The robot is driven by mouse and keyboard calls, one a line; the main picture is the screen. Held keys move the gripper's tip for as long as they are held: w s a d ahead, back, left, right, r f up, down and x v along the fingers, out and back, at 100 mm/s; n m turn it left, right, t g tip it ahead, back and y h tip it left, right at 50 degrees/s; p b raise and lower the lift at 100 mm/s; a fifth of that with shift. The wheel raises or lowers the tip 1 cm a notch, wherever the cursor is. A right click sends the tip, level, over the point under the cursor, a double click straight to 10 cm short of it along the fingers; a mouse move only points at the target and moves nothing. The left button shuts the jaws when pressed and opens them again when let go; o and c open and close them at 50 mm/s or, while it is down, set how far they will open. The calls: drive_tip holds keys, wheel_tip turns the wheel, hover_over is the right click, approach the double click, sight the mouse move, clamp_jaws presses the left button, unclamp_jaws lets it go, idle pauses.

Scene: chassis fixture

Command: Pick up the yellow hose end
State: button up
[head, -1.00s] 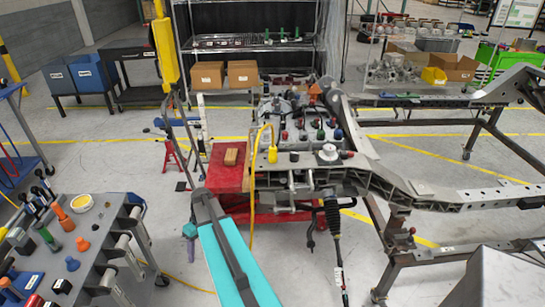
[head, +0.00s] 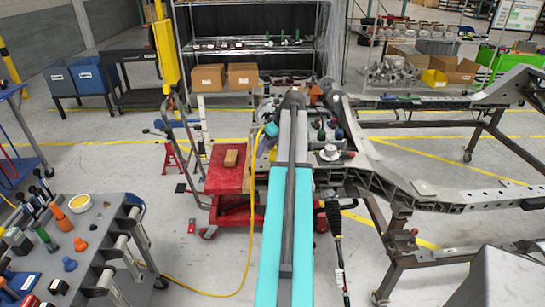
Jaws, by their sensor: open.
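The yellow hose (head: 252,178) rises in an arch at the left side of the chassis fixture, beside the red cart. Its yellow end (head: 272,154) shows as a small patch just left of my arm; part of it is hidden. My arm reaches forward over the fixture and covers the middle of it. My gripper (head: 270,129) is small and partly hidden at the far end of my arm, close to the top of the hose arch. It is open. I cannot tell whether it touches the hose.
A red cart (head: 222,182) with a brown block (head: 231,158) stands left of the fixture. Several knobbed parts and a white round part (head: 329,153) sit right of my arm. A grey tool cart (head: 100,250) is at the lower left.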

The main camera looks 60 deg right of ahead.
sight(274, 152)
drive_tip(key=s+d+r+h, duration=0.1)
drive_tip(key=s+d+r, duration=0.4)
drive_tip(key=s, duration=0.1)
drive_tip(key=shift+s+d+r+m+t, duration=0.2)
drive_tip(key=shift+d+m+t, duration=0.1)
drive_tip(key=shift+d+m, duration=0.1)
drive_tip(key=shift+f, duration=0.2)
drive_tip(key=shift+p+x, duration=1)
drive_tip(key=shift+x, duration=3.2)
drive_tip(key=shift+w, duration=0.1)
drive_tip(key=shift+p+x, duration=0.65)
drive_tip(key=shift+x, duration=0.15)
drive_tip(key=shift+p+x, duration=0.7)
drive_tip(key=shift+x, duration=1.05)
drive_tip(key=shift+w, duration=0.1)
